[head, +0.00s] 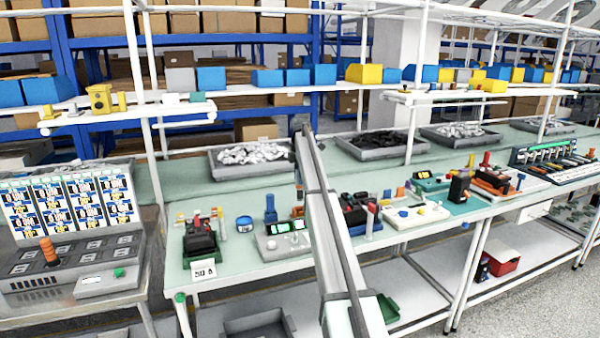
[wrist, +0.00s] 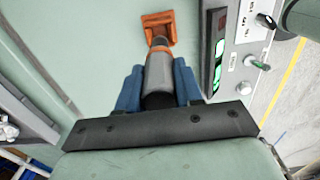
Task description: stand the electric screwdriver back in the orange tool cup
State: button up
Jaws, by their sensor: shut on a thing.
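My gripper (wrist: 158,85) has its blue fingers shut on the electric screwdriver (wrist: 159,72), a grey body with a dark end. The screwdriver's narrow end points at the orange tool cup (wrist: 155,20) and overlaps it in the wrist view. I cannot tell whether the tip is inside the cup or above it. The screwdriver is too small to make out clearly there.
A grey tester with green displays (head: 285,228) stands close to the cup; it also shows in the wrist view (wrist: 218,50). A black and red device (head: 200,238) is to the left. Grey trays (head: 250,158) line the back.

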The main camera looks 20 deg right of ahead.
aim_at(300, 198)
jog(key=shift+f, duration=1.4)
jog(key=shift+f, duration=2.7)
dwell(0.7)
jog(key=o, duration=1.1)
jog(key=shift+f, duration=0.1)
notch_tip(300, 198, up, 14)
jog(key=shift+f, duration=0.1)
